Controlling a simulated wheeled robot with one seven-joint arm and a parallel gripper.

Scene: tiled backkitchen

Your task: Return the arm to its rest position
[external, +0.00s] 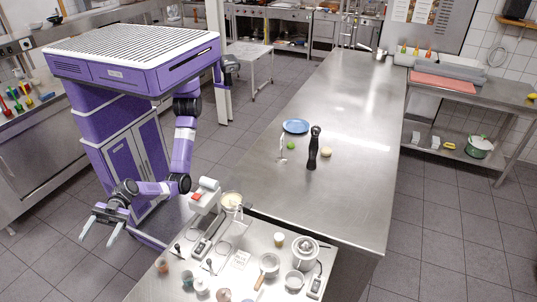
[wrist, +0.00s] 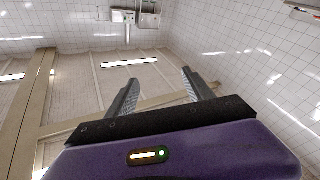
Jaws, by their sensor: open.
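My gripper (external: 99,229) is at the lower left of the external view, beside my purple base and over the tiled floor. Its two pale fingers are spread apart with nothing between them. My arm hangs down from my body and bends at the elbow toward the left. In the wrist view my gripper's two dark fingers (wrist: 160,92) stand apart and empty, with tiled walls and a pale frame beyond them.
A steel table (external: 330,100) holds a blue plate (external: 296,126), a black pepper mill (external: 314,150), a green item (external: 291,145) and a round beige item (external: 326,152). A nearer counter (external: 235,280) holds a mixer (external: 205,195) and several small kitchen items. Floor left of my gripper is clear.

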